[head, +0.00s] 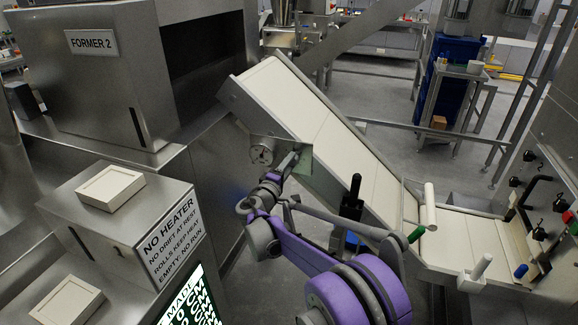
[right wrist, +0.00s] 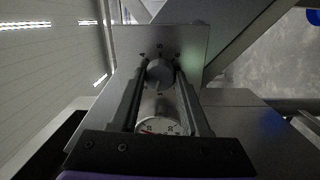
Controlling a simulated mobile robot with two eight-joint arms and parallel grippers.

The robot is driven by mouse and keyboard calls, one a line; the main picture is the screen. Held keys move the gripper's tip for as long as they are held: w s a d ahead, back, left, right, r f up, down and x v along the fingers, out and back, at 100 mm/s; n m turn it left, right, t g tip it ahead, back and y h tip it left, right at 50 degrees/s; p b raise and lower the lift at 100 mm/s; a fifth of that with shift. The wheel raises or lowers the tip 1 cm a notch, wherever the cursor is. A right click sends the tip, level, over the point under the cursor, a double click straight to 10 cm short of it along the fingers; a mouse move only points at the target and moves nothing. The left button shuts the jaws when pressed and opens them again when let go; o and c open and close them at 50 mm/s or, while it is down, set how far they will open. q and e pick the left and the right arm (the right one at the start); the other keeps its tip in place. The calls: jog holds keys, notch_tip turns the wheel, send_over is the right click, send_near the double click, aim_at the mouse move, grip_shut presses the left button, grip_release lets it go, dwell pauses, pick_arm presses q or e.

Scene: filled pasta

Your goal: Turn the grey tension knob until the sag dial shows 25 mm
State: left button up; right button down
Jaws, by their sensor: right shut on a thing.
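The grey tension knob (right wrist: 160,73) sits on a metal plate (right wrist: 190,45) with small marks around it, in the right wrist view. My right gripper (head: 290,160) reaches the plate beside the conveyor. In the right wrist view its two fingers (right wrist: 161,75) lie on either side of the knob and are shut on it. The sag dial (head: 262,150) is a round white gauge left of the gripper. It also shows between the fingers in the right wrist view (right wrist: 163,126), partly cut off by the gripper body. Its reading is too small to tell. My left gripper is not in view.
The inclined conveyor (head: 345,145) runs down right of my gripper. The FORMER 2 machine (head: 90,75) stands at the left. A steel cabinet (head: 150,190) with a heater notice is in front of it. A black upright part (head: 352,200) stands close to my right arm.

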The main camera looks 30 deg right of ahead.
jog(key=shift+n, duration=1.6)
jog(key=shift+t, duration=0.3)
jog(key=shift+c, duration=1.9)
grip_release()
jog(key=b+v, duration=0.1)
jog(key=v, duration=0.9)
jog(key=shift+s+a, duration=0.25)
jog(key=shift+a, duration=0.1)
